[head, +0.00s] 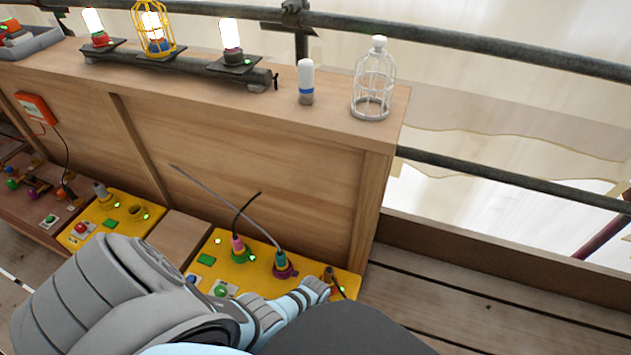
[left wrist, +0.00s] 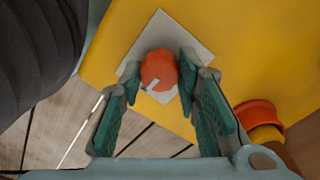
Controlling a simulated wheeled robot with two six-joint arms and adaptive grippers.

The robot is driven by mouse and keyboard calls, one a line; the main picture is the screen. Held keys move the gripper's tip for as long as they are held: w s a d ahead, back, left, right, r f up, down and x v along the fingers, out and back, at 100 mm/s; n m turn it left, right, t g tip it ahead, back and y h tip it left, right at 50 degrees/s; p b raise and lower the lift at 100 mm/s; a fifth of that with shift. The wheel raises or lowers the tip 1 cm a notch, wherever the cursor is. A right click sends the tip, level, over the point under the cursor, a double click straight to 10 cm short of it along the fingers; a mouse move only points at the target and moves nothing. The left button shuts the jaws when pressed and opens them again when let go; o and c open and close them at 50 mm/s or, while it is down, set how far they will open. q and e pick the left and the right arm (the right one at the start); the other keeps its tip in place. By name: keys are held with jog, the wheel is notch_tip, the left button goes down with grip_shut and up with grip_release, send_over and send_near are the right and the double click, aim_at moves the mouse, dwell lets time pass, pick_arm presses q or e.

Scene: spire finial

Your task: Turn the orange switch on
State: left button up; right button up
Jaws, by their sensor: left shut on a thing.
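The orange switch (left wrist: 159,70) is a round knob on a pale square plate (left wrist: 145,40) on a yellow panel (left wrist: 255,60). It has a small white mark on its rim, towards the lower left in the left wrist view. My left gripper (left wrist: 158,83) has its green-padded fingers on either side of the knob and is shut on it. In the head view my left arm (head: 150,290) reaches over the yellow panels, and the orange switch is hidden there. My right gripper is not in view.
Pink (head: 238,245) and teal (head: 280,260) plugs with cables stand on the yellow panel. Lit lamps (head: 230,40), a white-and-blue bulb (head: 306,82) and a white cage (head: 373,85) stand on the wooden ledge (head: 200,78).

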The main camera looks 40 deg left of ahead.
pick_arm(q)
jog(key=shift+w, duration=0.15)
jog(key=o, duration=1.2)
jog(key=shift+c, duration=0.2)
notch_tip(320, 180, up, 12)
jog(key=shift+a, duration=0.2)
jog(key=shift+w, duration=0.1)
